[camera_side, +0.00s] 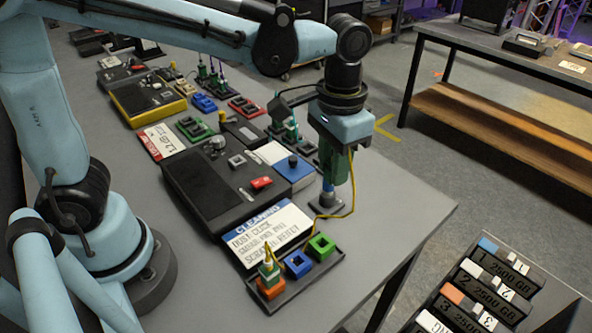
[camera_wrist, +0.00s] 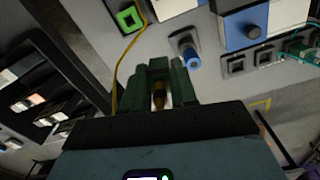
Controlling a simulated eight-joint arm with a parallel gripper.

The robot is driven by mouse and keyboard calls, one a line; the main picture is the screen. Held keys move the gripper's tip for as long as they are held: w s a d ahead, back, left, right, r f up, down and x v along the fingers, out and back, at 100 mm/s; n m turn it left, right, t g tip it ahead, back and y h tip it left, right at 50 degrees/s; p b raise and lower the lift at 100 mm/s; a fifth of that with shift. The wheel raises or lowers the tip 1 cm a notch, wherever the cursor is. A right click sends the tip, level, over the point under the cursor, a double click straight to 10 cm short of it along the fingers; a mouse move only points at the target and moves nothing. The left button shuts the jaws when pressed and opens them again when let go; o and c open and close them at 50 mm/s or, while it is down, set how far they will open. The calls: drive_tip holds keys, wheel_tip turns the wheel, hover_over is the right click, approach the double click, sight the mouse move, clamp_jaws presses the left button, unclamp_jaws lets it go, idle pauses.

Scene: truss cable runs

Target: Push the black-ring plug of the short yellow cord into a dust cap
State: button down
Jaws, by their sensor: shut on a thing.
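My gripper (camera_side: 335,172) points down over the right part of the table, its green fingers shut. In the wrist view, the fingers (camera_wrist: 160,82) close on a small brown-gold plug (camera_wrist: 158,96); its ring colour is not clear. The yellow cord (camera_side: 350,198) hangs from the gripper and loops down to the tray; it also shows in the wrist view (camera_wrist: 118,72). A green plug body with yellow cord (camera_side: 268,268) stands upright at the orange dust cap (camera_side: 270,288). The blue dust cap (camera_side: 297,264) and green dust cap (camera_side: 320,246) look empty. The green cap also shows in the wrist view (camera_wrist: 129,17).
A blue post on a dark base (camera_side: 326,204) stands just below my gripper; in the wrist view the post (camera_wrist: 191,58) is apart from the fingers. A black box (camera_side: 210,185), cleaning sign (camera_side: 265,235) and blue-white box (camera_side: 288,170) lie left. The table's right corner is clear.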

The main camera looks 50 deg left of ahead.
drive_tip(key=shift+s+d+f+n, duration=0.4)
drive_tip(key=shift+s+d+f, duration=0.3)
drive_tip(key=shift+f, duration=0.6)
drive_tip(key=shift+s+d+f+n, duration=0.45)
drive_tip(key=shift+s+f, duration=0.5)
drive_tip(key=shift+f, duration=0.4)
drive_tip(key=shift+s+d+f+n, duration=0.35)
drive_tip(key=shift+s+d+f, duration=0.35)
drive_tip(key=shift+f, duration=0.6)
drive_tip(key=shift+s+a+f, duration=0.1)
drive_tip(key=shift+f, duration=0.7)
drive_tip(key=c, duration=0.8)
unclamp_jaws()
drive_tip(key=shift+r, duration=0.1)
drive_tip(key=shift+r, duration=2.4)
